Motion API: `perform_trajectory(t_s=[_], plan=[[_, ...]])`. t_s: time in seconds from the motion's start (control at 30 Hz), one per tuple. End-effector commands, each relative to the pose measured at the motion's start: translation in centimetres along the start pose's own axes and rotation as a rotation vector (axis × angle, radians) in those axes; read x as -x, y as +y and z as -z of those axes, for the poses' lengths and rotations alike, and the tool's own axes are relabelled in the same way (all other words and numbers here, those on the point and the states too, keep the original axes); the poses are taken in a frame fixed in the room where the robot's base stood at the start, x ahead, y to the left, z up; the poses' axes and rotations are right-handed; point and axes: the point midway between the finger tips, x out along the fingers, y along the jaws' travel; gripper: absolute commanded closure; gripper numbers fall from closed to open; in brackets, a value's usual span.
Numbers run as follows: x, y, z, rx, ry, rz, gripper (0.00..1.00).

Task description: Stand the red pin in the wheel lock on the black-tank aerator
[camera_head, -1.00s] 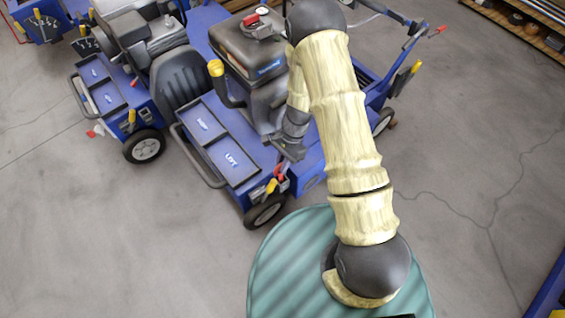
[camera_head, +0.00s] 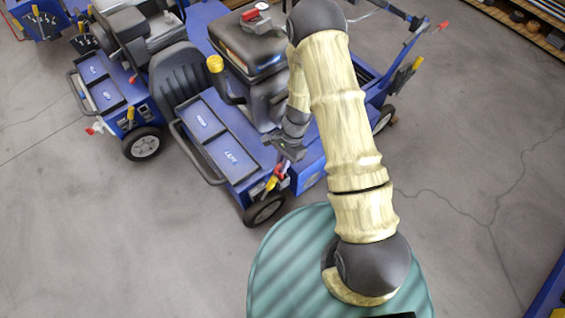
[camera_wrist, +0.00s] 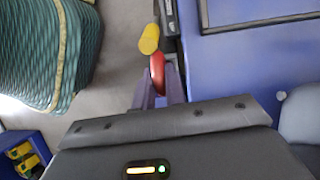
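The black-tank aerator is the nearest blue machine; its black tank (camera_head: 250,48) has a red cap. The red pin (camera_head: 283,170) is at its front corner, above the front wheel (camera_head: 265,210) and beside a yellow-ended lever (camera_head: 271,183). My gripper (camera_head: 284,158) reaches down to the pin from above. In the wrist view, the two fingers of my gripper (camera_wrist: 157,80) flank the red pin (camera_wrist: 157,70) closely, with little gap, and look shut on it. The yellow lever end (camera_wrist: 149,39) lies just beyond. The pin's lower end and the wheel lock are hidden.
A second blue aerator (camera_head: 117,97) stands to the left, and part of another (camera_head: 40,22) is behind it. A seat (camera_head: 182,75) and lidded boxes (camera_head: 220,140) are near my arm. A shelf (camera_head: 520,25) is at the back right. Floor to the right is open.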

Motion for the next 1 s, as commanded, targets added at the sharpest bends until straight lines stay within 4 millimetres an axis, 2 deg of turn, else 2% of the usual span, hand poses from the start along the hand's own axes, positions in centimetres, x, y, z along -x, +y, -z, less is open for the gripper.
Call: perform_trajectory(t_s=[0.03, 0.1, 0.13, 0.4, 0.53, 0.67, 1.0], plan=[[0.0, 0.0, 0.0, 0.000, 0.000, 0.000, 0.80], [0.0, 0.0, 0.0, 0.000, 0.000, 0.000, 0.66], [0.0, 0.0, 0.0, 0.000, 0.000, 0.000, 0.62], [0.1, 0.0, 0.0, 0.000, 0.000, 0.000, 0.62], [0.7, 0.0, 0.0, 0.000, 0.001, 0.001, 0.62], [2.4, -0.1, -0.1, 0.000, 0.002, 0.003, 0.62], [9.2, 0.0, -0.1, 0.001, 0.002, 0.002, 0.62]])
